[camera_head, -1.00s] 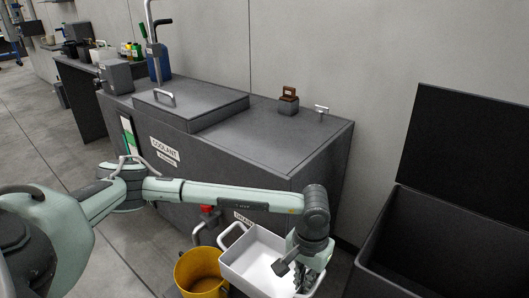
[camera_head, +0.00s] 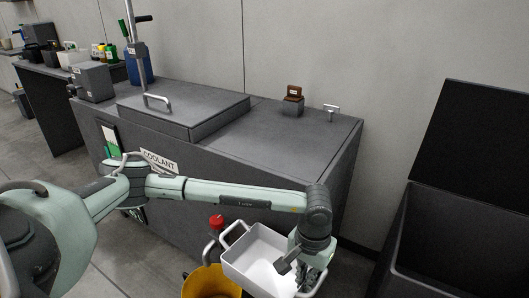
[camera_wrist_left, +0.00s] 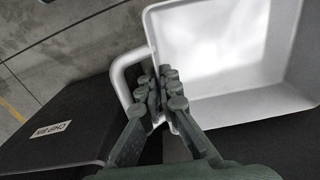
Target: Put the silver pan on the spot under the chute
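The silver pan (camera_head: 262,258), a pale deep tray with a loop handle at each end, shows below the right front corner of the coolant tank in the head view. My left gripper (camera_head: 308,277) is at its near right end. In the left wrist view the pan (camera_wrist_left: 215,60) fills the upper right, and the fingers of my left gripper (camera_wrist_left: 162,92) are closed about its edge beside the handle (camera_wrist_left: 124,75). I cannot tell the pan's height above the floor. I cannot make out a chute or a marked spot. My right gripper is not in view.
A yellow bucket (camera_head: 208,285) stands left of the pan, below a red knob (camera_head: 216,221) on the coolant tank (camera_head: 300,142). A dark open-lidded bin (camera_head: 455,235) stands to the right. Some floor (camera_head: 345,272) shows between the pan and the bin.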

